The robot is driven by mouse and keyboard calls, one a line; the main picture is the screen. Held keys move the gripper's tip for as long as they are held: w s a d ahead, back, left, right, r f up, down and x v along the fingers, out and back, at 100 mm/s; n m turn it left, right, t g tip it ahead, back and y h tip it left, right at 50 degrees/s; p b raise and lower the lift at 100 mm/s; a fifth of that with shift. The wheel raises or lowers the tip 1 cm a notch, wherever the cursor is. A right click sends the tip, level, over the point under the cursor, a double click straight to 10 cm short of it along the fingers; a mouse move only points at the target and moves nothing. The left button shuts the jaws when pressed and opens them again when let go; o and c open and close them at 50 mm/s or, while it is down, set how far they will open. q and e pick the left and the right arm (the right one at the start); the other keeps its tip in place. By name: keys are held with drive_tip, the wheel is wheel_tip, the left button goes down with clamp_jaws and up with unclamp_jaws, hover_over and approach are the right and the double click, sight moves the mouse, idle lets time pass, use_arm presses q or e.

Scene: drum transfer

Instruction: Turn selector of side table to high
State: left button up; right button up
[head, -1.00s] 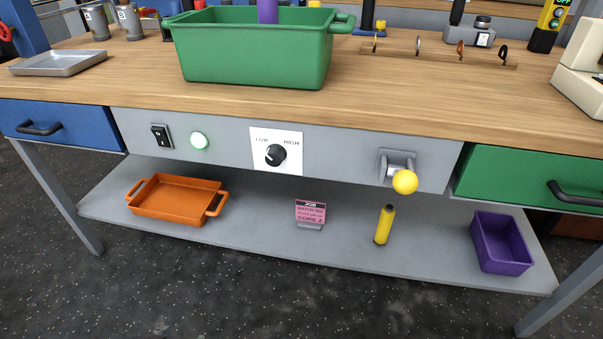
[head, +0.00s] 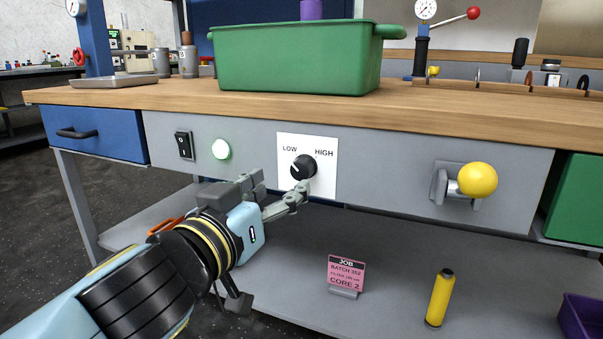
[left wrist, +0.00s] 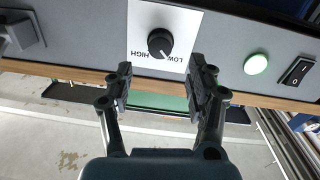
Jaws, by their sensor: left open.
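The selector is a round black knob (head: 303,167) on a white plate marked LOW and HIGH, set in the grey front panel of the table. Its pale mark points left, towards the LOW side. My left gripper (head: 281,185) is open and empty, just in front of the plate and slightly below and left of the knob. In the left wrist view, the picture is upside down and the knob (left wrist: 160,43) shows ahead of the gap between the open fingers (left wrist: 161,82). The fingers do not appear to grip it. My right gripper is not in view.
A black rocker switch (head: 184,145) and a lit green button (head: 221,149) sit left of the selector. A yellow-balled lever (head: 477,181) juts out to the right. A green bin (head: 295,58) stands on top. The shelf below holds a pink job card (head: 346,274) and a yellow cylinder (head: 439,298).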

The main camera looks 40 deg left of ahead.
sight(299, 172)
use_arm(q)
drive_tip(key=w, duration=0.3)
drive_tip(key=w+a, duration=0.1)
drive_tip(key=w, duration=0.2)
drive_tip(key=shift+w+a, duration=0.25)
drive_tip(key=shift+w, duration=0.45)
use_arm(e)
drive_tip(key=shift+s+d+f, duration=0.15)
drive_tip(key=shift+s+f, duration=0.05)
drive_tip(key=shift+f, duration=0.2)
use_arm(q)
drive_tip(key=c, duration=1.1)
